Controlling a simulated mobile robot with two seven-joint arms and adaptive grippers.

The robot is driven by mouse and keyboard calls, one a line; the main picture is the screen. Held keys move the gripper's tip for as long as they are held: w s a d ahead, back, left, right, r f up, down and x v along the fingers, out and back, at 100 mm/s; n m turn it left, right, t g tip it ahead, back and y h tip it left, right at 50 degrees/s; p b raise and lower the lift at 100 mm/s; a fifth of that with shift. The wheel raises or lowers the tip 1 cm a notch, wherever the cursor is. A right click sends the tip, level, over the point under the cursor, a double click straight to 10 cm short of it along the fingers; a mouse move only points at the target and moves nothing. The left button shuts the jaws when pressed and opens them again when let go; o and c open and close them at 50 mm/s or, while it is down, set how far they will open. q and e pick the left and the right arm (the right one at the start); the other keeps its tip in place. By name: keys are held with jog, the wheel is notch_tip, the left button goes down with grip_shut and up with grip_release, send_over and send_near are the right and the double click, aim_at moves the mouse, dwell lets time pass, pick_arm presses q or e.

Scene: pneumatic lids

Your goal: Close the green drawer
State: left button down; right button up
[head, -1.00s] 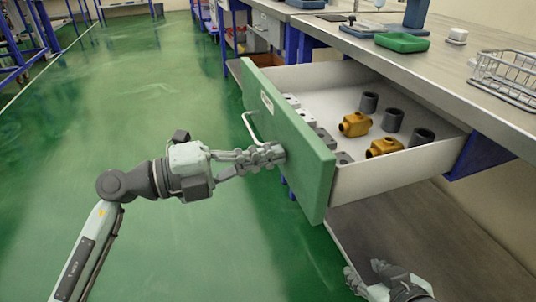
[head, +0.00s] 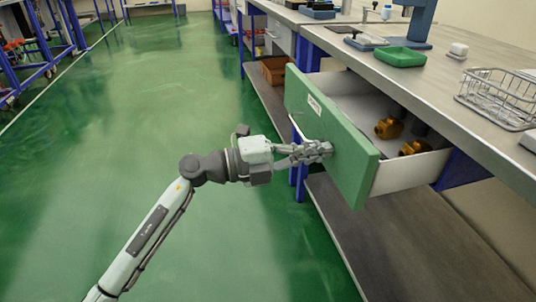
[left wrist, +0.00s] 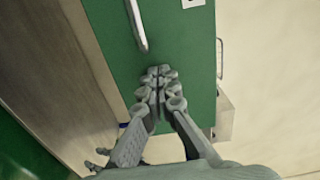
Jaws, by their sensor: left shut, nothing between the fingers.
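The green drawer front (head: 342,128) belongs to a drawer that stands partly open under the workbench. My left gripper (head: 324,150) is shut and empty, its fingertips against or very close to the front panel, right of the handle's visible part. In the left wrist view the closed fingertips (left wrist: 158,72) meet the green panel (left wrist: 185,55) below the end of the metal handle (left wrist: 138,25). Orange fittings (head: 389,127) lie inside the white-walled drawer (head: 410,172). My right gripper is outside the head view; small grey parts low left in the wrist view may belong to it.
The bench top (head: 440,88) carries a green tray (head: 400,56) and a wire basket (head: 500,95). A lower shelf (head: 385,245) runs under the drawer. An orange-brown bin (head: 276,70) sits farther back.

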pick_arm(q)
jog(key=p+x, duration=0.2)
jog(key=x, duration=0.6)
jog(key=shift+w+d+r+p, duration=0.1)
jog(key=shift+d+r+p, duration=0.05)
jog(key=shift+d+p, duration=0.2)
jog(key=x, duration=0.7)
jog(key=shift+w+d, duration=0.1)
jog(key=shift+w+d+f+p, duration=0.2)
jog(key=shift+d+p, duration=0.1)
jog(key=shift+d, duration=0.15)
jog(key=shift+r, duration=0.1)
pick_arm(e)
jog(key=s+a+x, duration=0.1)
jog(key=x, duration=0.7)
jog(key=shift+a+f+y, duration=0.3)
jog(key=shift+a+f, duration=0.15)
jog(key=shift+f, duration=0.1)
